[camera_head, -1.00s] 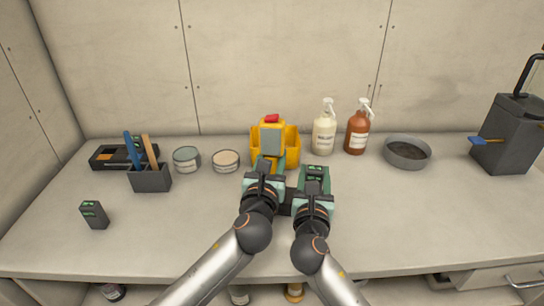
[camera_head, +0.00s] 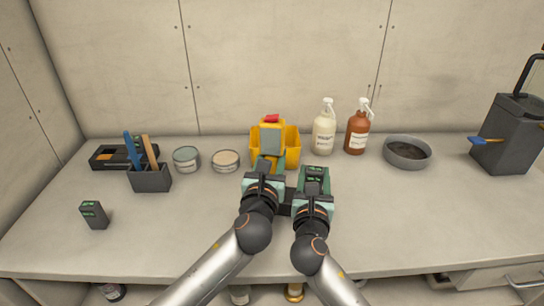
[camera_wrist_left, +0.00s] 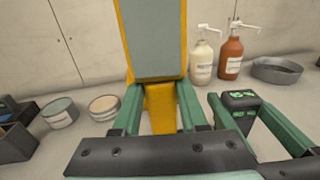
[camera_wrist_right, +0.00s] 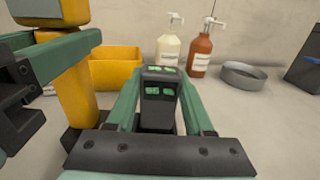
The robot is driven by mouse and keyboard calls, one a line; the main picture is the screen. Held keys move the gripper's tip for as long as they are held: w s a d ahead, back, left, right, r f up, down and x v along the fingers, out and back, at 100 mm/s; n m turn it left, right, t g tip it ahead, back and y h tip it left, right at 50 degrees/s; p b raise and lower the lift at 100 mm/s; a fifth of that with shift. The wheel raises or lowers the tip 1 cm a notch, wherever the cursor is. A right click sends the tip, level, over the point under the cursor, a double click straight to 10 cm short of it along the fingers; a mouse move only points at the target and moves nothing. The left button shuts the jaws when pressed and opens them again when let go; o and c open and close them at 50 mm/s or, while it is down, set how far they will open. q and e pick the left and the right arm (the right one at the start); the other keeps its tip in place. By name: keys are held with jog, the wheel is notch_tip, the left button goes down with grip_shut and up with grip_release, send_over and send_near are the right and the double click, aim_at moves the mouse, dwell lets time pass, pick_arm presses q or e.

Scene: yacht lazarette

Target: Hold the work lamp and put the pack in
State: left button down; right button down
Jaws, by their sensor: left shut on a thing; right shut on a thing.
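The yellow work lamp (camera_head: 271,138) stands upright with its grey panel facing me and a red part on top. My left gripper (camera_head: 266,166) is shut on the lamp's yellow stem (camera_wrist_left: 160,106), which shows between its fingers in the left wrist view. My right gripper (camera_head: 315,180) is shut on a dark pack (camera_wrist_right: 158,98) with green marks, just right of the lamp. The pack is upright and apart from the lamp. A second similar pack (camera_head: 94,214) stands at the left front of the bench. The lamp's lower part is hidden by my left gripper in the head view.
A yellow bin (camera_head: 292,150) stands behind the lamp. Two tins (camera_head: 187,159), a tool holder (camera_head: 150,180) and a black tray (camera_head: 108,157) are at left. Two pump bottles (camera_head: 324,132), a round pan (camera_head: 407,153) and a dark can (camera_head: 507,135) are at right. The right front bench is clear.

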jog(key=shift+f, duration=2.35)
jog(key=shift+c, duration=1)
grip_release()
jog(key=s, duration=0.3)
jog(key=s+a, duration=0.1)
jog(key=s, duration=0.3)
jog(key=shift+s+a, duration=0.2)
pick_arm(q)
jog(key=shift+c, duration=1.8)
grip_release()
jog(key=shift+s, duration=0.15)
